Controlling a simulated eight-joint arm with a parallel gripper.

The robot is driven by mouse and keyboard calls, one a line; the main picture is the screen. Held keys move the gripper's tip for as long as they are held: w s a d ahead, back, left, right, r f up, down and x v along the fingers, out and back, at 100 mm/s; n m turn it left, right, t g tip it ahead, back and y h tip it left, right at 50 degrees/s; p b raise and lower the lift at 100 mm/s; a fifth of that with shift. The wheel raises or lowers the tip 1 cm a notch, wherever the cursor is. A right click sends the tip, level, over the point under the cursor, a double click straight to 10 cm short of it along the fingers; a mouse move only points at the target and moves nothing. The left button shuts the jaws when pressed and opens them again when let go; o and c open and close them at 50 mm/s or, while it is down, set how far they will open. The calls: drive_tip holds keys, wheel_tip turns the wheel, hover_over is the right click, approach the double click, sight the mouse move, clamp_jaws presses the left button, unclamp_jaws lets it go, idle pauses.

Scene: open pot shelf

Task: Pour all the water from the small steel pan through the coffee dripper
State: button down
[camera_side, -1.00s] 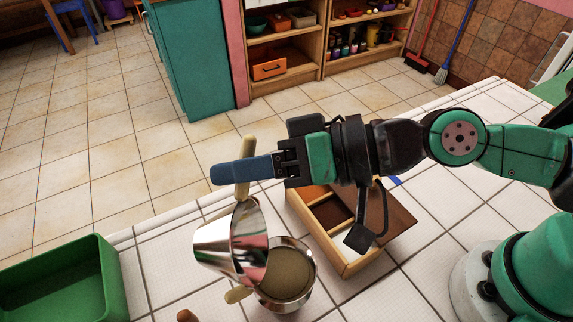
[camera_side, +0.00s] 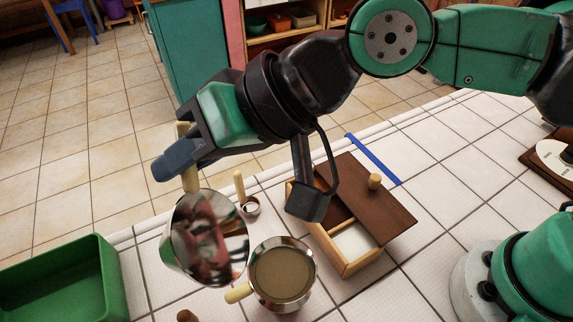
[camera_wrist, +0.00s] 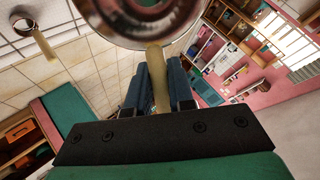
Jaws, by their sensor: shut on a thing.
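My gripper (camera_side: 174,162) is shut on the pale handle of the small steel pan (camera_side: 208,240). The pan hangs tilted above the counter, its shiny inside facing the side camera; I make out no water in it. In the wrist view the handle is between the blue fingers (camera_wrist: 160,82), with the pan (camera_wrist: 150,12) at the top edge. To the pan's right stands a steel vessel (camera_side: 312,268) with a pale handle and flat brownish contents. It may be the coffee dripper or stand at its place; I cannot tell.
A wooden box (camera_side: 347,262) with a brown, knobbed lid stands right of the vessel. A small scoop (camera_side: 250,208) with a pale handle lies behind the vessel. A green bin (camera_side: 108,285) is at the left.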

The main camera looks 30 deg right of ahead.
drive_tip(key=w+d+f+m+g+h, duration=0.1)
drive_tip(key=w+d+m+g+h, duration=0.15)
drive_tip(key=w+d+h, duration=0.4)
drive_tip(key=w+d+m+g+h, duration=0.2)
drive_tip(key=w+d+g+h, duration=0.15)
drive_tip(key=d, duration=0.55)
drive_tip(key=d+f+n+y, duration=0.1)
drive_tip(key=d, duration=1.3)
drive_tip(key=shift+d+n+t, duration=0.3)
drive_tip(key=shift+n+t, duration=0.05)
drive_tip(key=shift+t, duration=0.05)
drive_tip(key=shift+f, duration=0.1)
